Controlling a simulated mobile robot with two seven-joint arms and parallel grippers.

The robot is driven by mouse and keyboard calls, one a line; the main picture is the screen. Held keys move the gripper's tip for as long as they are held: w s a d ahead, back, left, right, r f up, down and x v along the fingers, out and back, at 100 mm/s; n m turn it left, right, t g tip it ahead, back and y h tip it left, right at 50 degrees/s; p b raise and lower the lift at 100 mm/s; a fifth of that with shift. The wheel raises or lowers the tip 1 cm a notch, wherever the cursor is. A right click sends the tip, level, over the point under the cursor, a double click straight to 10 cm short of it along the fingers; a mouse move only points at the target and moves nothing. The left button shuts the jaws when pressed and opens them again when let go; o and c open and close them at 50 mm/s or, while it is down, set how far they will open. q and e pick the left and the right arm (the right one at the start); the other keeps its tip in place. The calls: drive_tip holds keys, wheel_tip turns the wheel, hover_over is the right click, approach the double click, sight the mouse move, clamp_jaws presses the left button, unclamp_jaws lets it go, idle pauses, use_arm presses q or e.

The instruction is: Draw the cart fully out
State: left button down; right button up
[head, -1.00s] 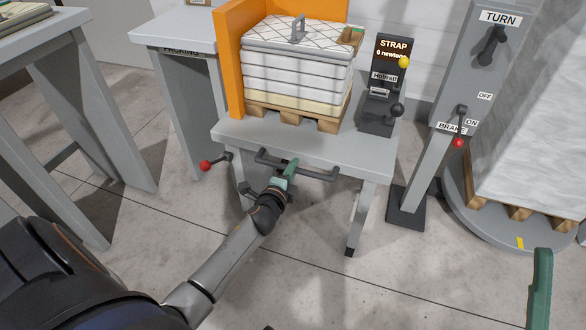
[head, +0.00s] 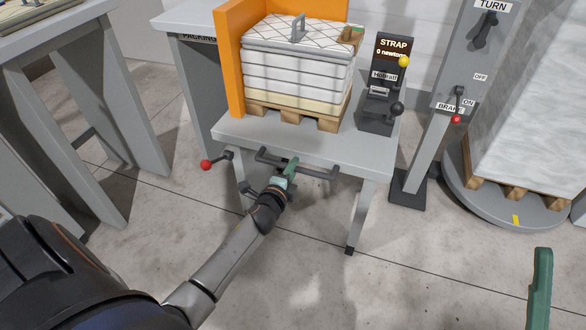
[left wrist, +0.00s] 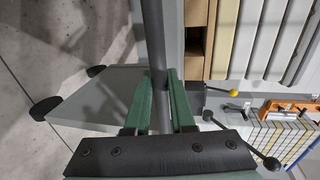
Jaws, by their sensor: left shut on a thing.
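The cart (head: 300,150) is a grey table on legs with a dark bar handle (head: 322,174) across its near side. In the left wrist view, the green fingers (left wrist: 160,98) sit on both sides of the bar (left wrist: 154,35). One green finger of my right gripper (head: 541,290) shows at the lower right, apart from the cart; its opening is hidden.
A lever with a red knob (head: 207,165) sticks out at the cart's left. The PACKING table (head: 185,24) stands behind left. A grey TURN column (head: 440,115) and a round turntable (head: 480,209) with a wrapped load stand right. The near floor is clear.

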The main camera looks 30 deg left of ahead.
use_arm(q)
drive_tip(key=shift+s+f, duration=0.1)
drive_tip(key=shift+f, duration=0.15)
drive_tip(key=c, duration=1.2)
unclamp_jaws()
drive_tip(key=shift+c, duration=0.2)
drive_tip(key=o, duration=0.5)
drive_tip(key=shift+r, duration=0.15)
use_arm(e)
drive_tip(key=shift+r, duration=0.1)
use_arm(q)
drive_tip(key=shift+p+v, duration=1.3)
drive_tip(key=shift+v, duration=5)
use_arm(e)
drive_tip(key=w+d+f+m+g+h, duration=0.1)
drive_tip(key=w+f+m+h, duration=0.4)
drive_tip(key=w+f+h, duration=0.1)
drive_tip(key=shift+f+h, duration=0.7)
drive_tip(key=shift+f, duration=0.55)
drive_tip(key=shift+s, duration=0.1)
